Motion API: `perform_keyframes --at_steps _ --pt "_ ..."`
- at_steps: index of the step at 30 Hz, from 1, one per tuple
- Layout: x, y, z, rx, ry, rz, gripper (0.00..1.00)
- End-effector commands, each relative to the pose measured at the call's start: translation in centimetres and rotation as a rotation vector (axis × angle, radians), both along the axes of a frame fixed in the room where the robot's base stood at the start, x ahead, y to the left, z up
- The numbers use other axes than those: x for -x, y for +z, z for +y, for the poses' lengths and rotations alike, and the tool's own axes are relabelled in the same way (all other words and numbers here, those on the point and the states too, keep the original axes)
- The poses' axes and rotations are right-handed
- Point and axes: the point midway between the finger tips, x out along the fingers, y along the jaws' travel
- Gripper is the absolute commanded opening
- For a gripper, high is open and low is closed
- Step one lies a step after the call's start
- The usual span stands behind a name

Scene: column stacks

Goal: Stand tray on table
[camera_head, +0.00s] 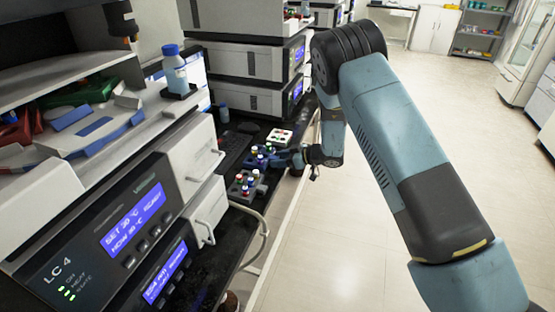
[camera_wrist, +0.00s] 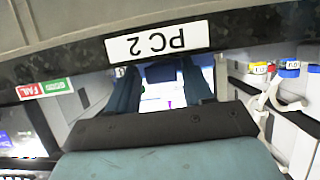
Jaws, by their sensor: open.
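Several small trays with coloured-cap vials are on the dark bench top (camera_head: 222,250) in the head view. A dark grey tray (camera_head: 243,190) is nearest, a dark blue one (camera_head: 258,160) is behind it, and a white one (camera_head: 281,136) is farther back. My gripper (camera_head: 290,158) is small in this view, at the bench's right edge beside the dark blue tray. It is open; I cannot tell whether it touches the tray. The wrist view shows a bench edge with an upside-down "PC 2" label (camera_wrist: 157,40); no tray is clear there.
An instrument marked LC 4 (camera_head: 100,240) fills the left foreground. A blue-capped bottle (camera_head: 175,72) stands on top. Stacked instruments (camera_head: 245,60) stand at the back of the bench. A pale cable loops over the bench edge. Open floor (camera_head: 330,250) lies to the right.

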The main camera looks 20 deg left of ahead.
Motion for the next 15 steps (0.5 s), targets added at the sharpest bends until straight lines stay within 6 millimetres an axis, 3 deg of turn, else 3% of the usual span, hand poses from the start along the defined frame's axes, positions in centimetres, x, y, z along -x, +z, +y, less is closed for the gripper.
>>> perform_keyframes --at_steps 3,7,15 --pt "0.5 -0.1 0.1 0.004 0.006 0.006 0.61" --pt "0.4 1.2 0.1 0.004 0.006 0.003 0.61" --pt "0.6 3.1 -4.9 0.002 -0.001 0.004 0.61"
